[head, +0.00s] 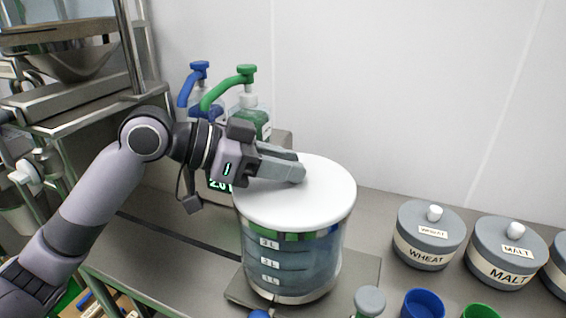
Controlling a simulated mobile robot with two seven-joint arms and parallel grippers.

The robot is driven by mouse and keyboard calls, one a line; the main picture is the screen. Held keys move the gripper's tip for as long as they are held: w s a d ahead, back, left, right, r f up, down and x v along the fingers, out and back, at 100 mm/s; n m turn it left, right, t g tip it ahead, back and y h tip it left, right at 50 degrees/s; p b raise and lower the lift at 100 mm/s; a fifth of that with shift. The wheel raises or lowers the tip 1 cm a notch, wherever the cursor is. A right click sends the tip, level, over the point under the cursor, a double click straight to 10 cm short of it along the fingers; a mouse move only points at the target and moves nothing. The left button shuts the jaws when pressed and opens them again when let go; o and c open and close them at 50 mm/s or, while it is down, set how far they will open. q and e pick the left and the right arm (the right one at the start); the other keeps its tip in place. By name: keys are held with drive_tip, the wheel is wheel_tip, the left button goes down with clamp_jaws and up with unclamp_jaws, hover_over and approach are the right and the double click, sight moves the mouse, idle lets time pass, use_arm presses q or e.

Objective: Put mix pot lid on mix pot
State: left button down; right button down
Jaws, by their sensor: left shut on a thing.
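The mix pot (285,268) is a clear cylinder with litre marks, standing on a flat plate on the steel counter. It has liquid inside. The round white mix pot lid (307,209) covers the pot's top; whether it is fully seated all round I cannot tell. My left gripper (301,174) comes in from the left over the lid, with its fingers shut at the middle of the lid, where the knob is hidden by them. My right gripper is not in view.
Blue (199,95) and green (249,105) pump bottles stand behind my left arm. Grey canisters marked wheat (425,253) and malt (498,274) stand to the right. A blue cup (423,303) and a grey-topped item (370,300) are near the front edge.

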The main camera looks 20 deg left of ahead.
use_arm(q)
drive_tip(key=c, duration=1.3)
unclamp_jaws()
drive_tip(key=shift+f, duration=0.15)
drive_tip(key=o, duration=0.5)
drive_tip(key=shift+c, duration=0.2)
drive_tip(key=shift+r, duration=0.25)
drive_tip(key=shift+s+a, duration=0.1)
drive_tip(key=shift+a, duration=0.15)
drive_tip(key=b+v, duration=0.2)
drive_tip(key=v, duration=0.9)
drive_tip(key=shift+r, duration=0.15)
drive_tip(key=shift+s+a, duration=0.15)
